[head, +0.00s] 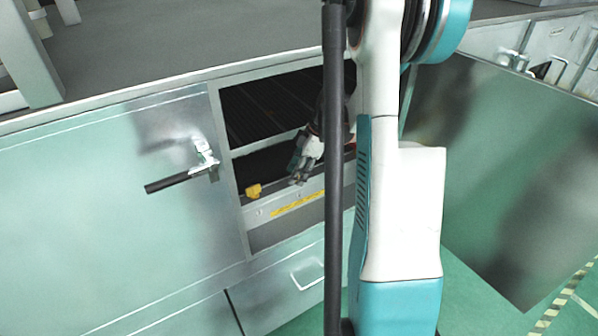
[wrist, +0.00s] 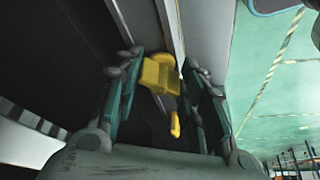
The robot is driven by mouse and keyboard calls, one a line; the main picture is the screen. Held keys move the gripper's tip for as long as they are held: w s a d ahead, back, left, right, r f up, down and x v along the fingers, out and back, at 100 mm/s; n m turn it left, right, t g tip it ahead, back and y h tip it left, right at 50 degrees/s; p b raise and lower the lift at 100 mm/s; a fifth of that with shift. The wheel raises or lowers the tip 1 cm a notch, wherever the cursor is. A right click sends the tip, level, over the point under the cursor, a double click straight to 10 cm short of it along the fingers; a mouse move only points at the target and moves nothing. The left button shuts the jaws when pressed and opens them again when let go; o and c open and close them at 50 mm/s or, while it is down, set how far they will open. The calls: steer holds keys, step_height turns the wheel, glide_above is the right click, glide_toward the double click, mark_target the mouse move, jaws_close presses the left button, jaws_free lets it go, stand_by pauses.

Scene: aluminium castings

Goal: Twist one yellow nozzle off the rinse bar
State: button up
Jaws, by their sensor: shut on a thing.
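My gripper (head: 298,176) reaches into the open cabinet bay, just above the light sill. In the wrist view its two fingers (wrist: 164,62) stand on either side of a blocky yellow nozzle (wrist: 160,76) and are shut on it. This held nozzle is hidden in the head view. I cannot tell whether it still touches the rinse bar. Another yellow nozzle (head: 254,191) shows left of my gripper, apart from it, near the bay's left edge. The rinse bar cannot be clearly told from the grey rails.
The cabinet door (head: 120,190) with a black handle is left of the bay. A yellow strip (head: 298,204) runs along the sill (head: 260,213). A large metal panel (head: 500,180) stands at right. A smaller yellow piece (wrist: 176,125) shows lower between the fingers. Green floor lies at right.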

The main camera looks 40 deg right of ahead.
steer(key=shift+w+a, duration=0.25)
steer(key=shift+a, duration=0.05)
steer(key=n+g, duration=0.1)
steer(key=n, duration=0.2)
steer(key=shift+d+y+b, duration=0.1)
steer(key=shift+y+b, duration=0.2)
steer(key=shift+y, duration=0.1)
steer(key=shift+w+n, duration=0.2)
steer(key=shift+n, duration=0.6)
steer(key=shift+c, duration=1.1)
steer(key=shift+a+n+g, duration=0.25)
steer(key=shift+n+g, duration=0.15)
steer(key=shift+n, duration=0.6)
steer(key=shift+o, duration=0.2)
steer(key=shift+d, duration=0.1)
